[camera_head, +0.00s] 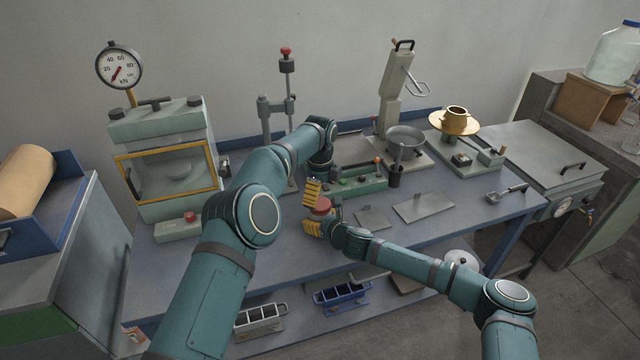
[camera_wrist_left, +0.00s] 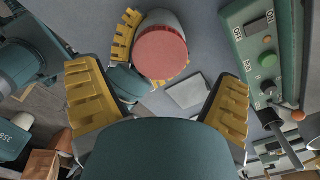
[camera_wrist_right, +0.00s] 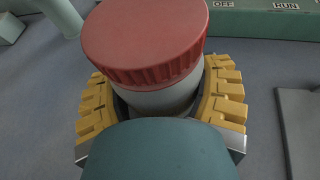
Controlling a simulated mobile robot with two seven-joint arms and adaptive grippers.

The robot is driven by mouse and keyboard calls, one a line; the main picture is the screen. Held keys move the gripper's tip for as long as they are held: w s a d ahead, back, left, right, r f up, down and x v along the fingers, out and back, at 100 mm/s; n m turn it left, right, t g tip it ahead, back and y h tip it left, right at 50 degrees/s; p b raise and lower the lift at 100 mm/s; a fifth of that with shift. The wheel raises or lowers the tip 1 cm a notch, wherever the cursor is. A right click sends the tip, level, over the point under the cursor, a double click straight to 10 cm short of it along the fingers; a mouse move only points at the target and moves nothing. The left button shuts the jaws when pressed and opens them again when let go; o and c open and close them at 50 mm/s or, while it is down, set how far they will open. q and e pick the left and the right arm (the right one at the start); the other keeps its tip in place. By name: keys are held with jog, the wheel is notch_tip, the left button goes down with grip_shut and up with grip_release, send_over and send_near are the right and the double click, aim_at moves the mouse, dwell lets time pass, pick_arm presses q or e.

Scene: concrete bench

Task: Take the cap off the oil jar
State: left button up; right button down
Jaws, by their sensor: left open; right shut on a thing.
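The oil jar has a pale grey body (camera_wrist_right: 160,98) and a ribbed red cap (camera_wrist_right: 145,40), seated on top. In the head view the red cap (camera_head: 320,206) shows near the bench's front middle, with the body mostly hidden. My right gripper (camera_wrist_right: 160,90) is shut around the jar's body below the cap, its yellow pads on both sides. My left gripper (camera_head: 312,190) is open, above and just behind the jar. In the left wrist view the cap (camera_wrist_left: 160,52) lies ahead, between and beyond the spread yellow fingers (camera_wrist_left: 158,100), not touched by them.
A green control box (camera_head: 358,182) with buttons stands right behind the jar. Flat grey plates (camera_head: 424,207) lie to the right. A glass-fronted chamber (camera_head: 168,165) stands at left, a pan on a stand (camera_head: 405,138) behind. Bench surface left of the jar (camera_head: 255,255) is clear.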

aim_at(320, 203)
pick_arm(q)
jog(key=shift+f, duration=1.9)
jog(key=c, duration=1.3)
jog(key=n, duration=0.7)
jog(key=shift+c, duration=0.3)
jog(key=n, duration=2.2)
jog(key=shift+n, duration=0.4)
jog(key=shift+r, duration=0.2)
